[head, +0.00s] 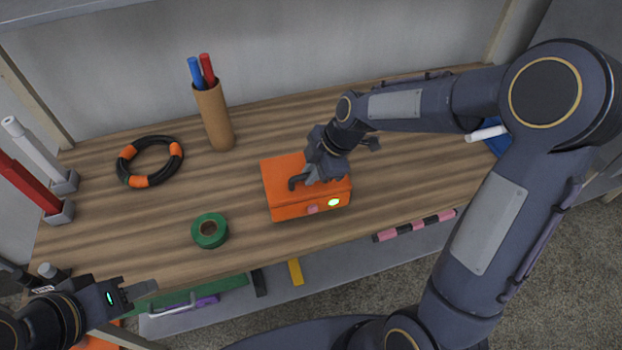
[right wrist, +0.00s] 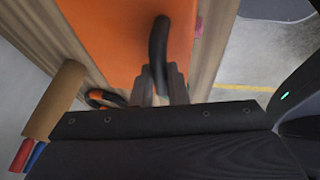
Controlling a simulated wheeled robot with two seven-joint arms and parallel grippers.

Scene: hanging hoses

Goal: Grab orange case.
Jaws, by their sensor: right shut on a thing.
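The orange case (head: 285,207) sits on the wooden shelf, with a green light and a pink spot on its front side. It also fills the upper middle of the right wrist view (right wrist: 105,38). Its dark handle (right wrist: 158,45) stands on top. My right gripper (head: 308,178) is over the case and shut on the handle; its fingers (right wrist: 161,88) meet at the handle's end in the right wrist view. My left gripper (head: 138,293) is at the lower left, in front of the shelf edge, away from the case. Its fingers look apart with nothing between them.
A green tape roll (head: 209,231) lies left of the case. A black and orange ring (head: 150,161) and a cardboard holder (head: 214,117) with blue and red sticks stand further back. A pink and black bar (head: 414,226) is at the front edge. A lower shelf (head: 330,262) holds more items.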

